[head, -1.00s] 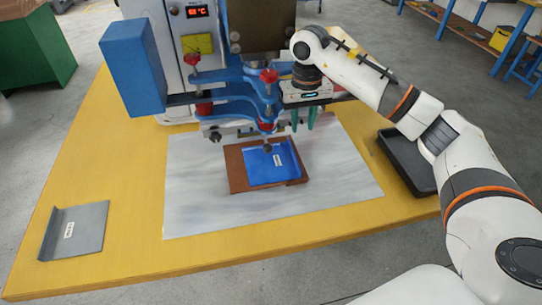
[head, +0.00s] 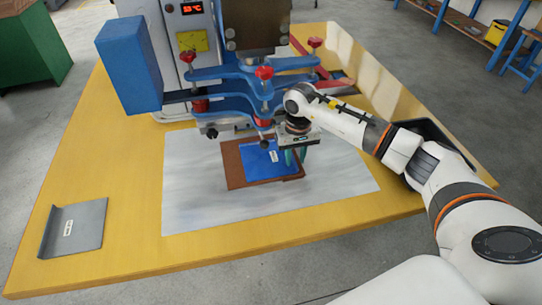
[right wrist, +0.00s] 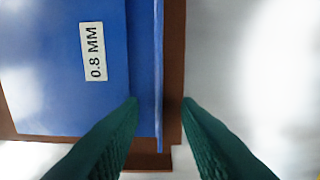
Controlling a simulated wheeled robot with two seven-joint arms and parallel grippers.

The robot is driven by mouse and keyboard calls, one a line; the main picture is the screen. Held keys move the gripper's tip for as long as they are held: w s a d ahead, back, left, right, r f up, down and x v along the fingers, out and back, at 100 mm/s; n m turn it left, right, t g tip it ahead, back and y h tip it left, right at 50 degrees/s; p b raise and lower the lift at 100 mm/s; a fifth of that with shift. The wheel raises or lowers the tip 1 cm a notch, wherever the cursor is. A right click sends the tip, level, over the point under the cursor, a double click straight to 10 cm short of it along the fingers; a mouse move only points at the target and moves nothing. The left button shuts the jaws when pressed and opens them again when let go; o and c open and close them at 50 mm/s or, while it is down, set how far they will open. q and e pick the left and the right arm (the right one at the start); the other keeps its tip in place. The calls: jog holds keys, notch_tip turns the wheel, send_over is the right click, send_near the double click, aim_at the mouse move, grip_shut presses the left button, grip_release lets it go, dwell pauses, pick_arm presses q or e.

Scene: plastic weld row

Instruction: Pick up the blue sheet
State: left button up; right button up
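The blue sheet (head: 262,163) lies on a brown board (head: 232,163) under the press on the table. It has a white label reading "0.8 MM" and an upright lip along its right edge. In the right wrist view the blue sheet (right wrist: 50,75) fills the left side, and its lip runs up the middle. My right gripper (head: 296,158) is low at the sheet's right edge. In the wrist view its green fingers (right wrist: 160,102) are open, one on each side of the lip, with a gap to the right finger. My left gripper is not in view.
The press with blue arms (head: 225,75) and red knobs stands just behind the sheet. A grey sheet (head: 75,228) with a bent edge lies at the table's front left. A dark tray (head: 430,130) is partly behind my right arm. The pale mat (head: 190,205) is clear in front.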

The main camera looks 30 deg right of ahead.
jog(key=shift+f, duration=0.1)
grip_shut()
